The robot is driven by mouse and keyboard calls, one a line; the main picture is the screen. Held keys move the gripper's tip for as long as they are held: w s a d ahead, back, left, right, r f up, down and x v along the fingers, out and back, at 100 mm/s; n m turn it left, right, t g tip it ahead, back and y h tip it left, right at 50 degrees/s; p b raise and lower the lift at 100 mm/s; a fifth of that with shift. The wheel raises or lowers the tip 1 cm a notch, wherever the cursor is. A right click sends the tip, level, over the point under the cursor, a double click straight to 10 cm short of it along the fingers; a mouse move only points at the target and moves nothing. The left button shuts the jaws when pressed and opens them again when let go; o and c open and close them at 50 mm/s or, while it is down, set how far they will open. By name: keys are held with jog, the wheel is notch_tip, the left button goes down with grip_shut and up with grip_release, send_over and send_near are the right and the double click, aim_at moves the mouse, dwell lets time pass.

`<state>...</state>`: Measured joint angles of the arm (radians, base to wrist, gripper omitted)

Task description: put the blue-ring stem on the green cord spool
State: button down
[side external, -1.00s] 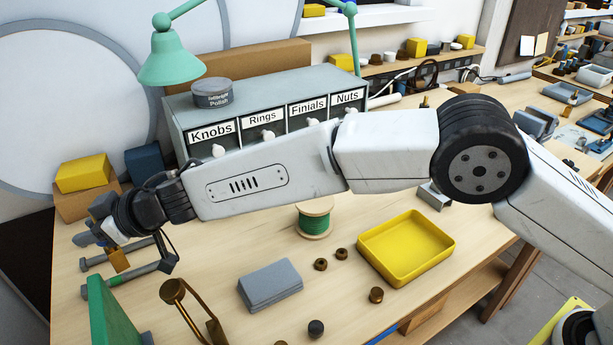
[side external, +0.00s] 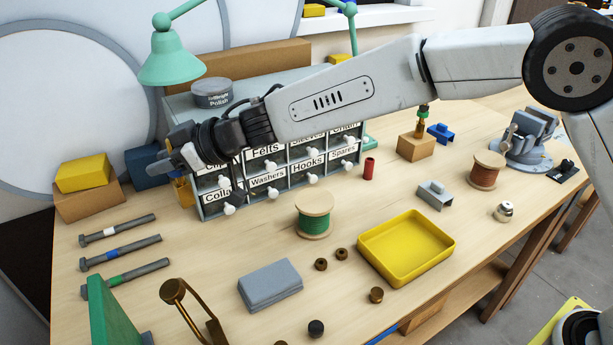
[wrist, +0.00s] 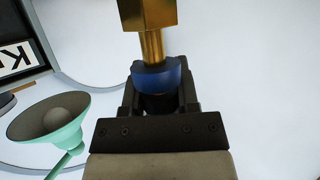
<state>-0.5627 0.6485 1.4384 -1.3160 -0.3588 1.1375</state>
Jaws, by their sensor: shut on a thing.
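My gripper (side external: 176,162) is raised over the left part of the bench, at the left end of the drawer cabinet. It is shut on the blue-ring stem, whose brass part (side external: 183,192) shows below the fingers. In the wrist view, the blue ring (wrist: 157,74) sits between the fingers (wrist: 157,97). A brass shaft (wrist: 152,46) and a square brass block extend beyond it. The green cord spool (side external: 314,220) stands upright on the bench with its pale top flange bare. It is right of and nearer than my gripper, well apart from it.
The labelled drawer cabinet (side external: 290,172) stands behind the spool. Several banded bolts (side external: 120,252) lie at left. A brown spool (side external: 487,172) stands at right. A green lamp (side external: 172,60) overhangs the cabinet.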

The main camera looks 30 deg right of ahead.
jog(key=s+d+r, duration=0.1)
jog(key=s+d, duration=0.4)
jog(key=d, duration=0.4)
jog(key=s+d+r+m+t, duration=0.1)
jog(key=s+d, duration=0.4)
jog(key=d, duration=0.5)
jog(key=s+d+r+h, duration=0.1)
jog(key=s+d+r, duration=0.2)
jog(key=d, duration=0.6)
jog(key=s, duration=0.2)
jog(key=shift+s+d+m+t, duration=0.15)
jog(key=shift+s+m+t, duration=0.15)
jog(key=shift+m+t, duration=0.1)
jog(key=shift+w, duration=0.1)
jog(key=w+a+f, duration=0.3)
jog(key=w+f, duration=0.6)
jog(key=w, duration=0.4)
jog(key=shift+a+f, duration=0.15)
jog(key=shift+a, duration=0.05)
